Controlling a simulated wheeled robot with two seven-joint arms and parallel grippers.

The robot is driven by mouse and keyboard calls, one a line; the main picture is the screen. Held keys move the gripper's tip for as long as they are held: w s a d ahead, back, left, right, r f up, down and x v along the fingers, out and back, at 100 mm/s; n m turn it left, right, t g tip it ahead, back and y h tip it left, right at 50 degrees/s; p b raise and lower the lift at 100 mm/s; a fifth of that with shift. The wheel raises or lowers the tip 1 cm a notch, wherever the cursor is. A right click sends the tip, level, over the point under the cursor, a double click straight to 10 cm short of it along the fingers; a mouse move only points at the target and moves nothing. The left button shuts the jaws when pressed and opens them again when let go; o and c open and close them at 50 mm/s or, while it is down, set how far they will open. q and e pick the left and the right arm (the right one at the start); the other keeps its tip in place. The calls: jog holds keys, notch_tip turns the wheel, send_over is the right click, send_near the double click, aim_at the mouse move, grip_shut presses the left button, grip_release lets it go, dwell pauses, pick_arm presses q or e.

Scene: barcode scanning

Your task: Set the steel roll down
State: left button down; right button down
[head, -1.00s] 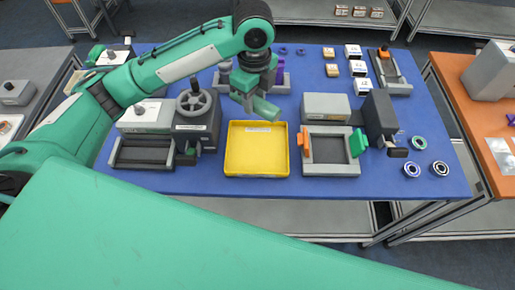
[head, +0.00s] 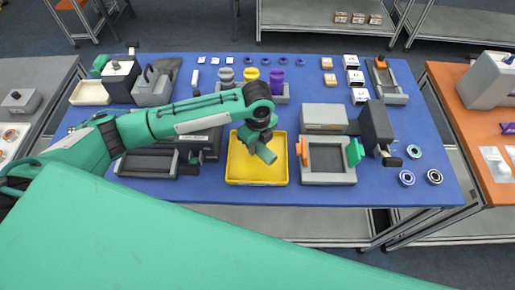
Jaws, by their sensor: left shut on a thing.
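My left gripper (head: 266,156) is over the yellow tray (head: 235,170), pointing down into it, and is shut. What it holds, taken to be the steel roll, is hidden behind the gripper and cannot be made out. I cannot tell whether it touches the tray floor. My right gripper is not in view.
A rack behind the tray holds a grey roll (head: 226,76), a yellow roll (head: 251,75) and a purple roll (head: 277,79). A grey tray device (head: 328,178) with orange and green clamps stands right of the tray. Small boxes (head: 355,78) and rings (head: 434,177) lie farther right.

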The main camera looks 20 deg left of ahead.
aim_at(257, 151)
pick_arm(q)
notch_tip(257, 151, down, 4)
jog(key=shift+f+p, duration=0.1)
jog(key=shift+p, duration=0.45)
jog(key=shift+f, duration=0.1)
jog(key=c, duration=0.9)
grip_release()
jog(key=shift+f, duration=0.15)
notch_tip(257, 151, up, 11)
jog(key=b, duration=0.3)
jog(key=shift+b, duration=0.35)
jog(key=shift+r, duration=0.65)
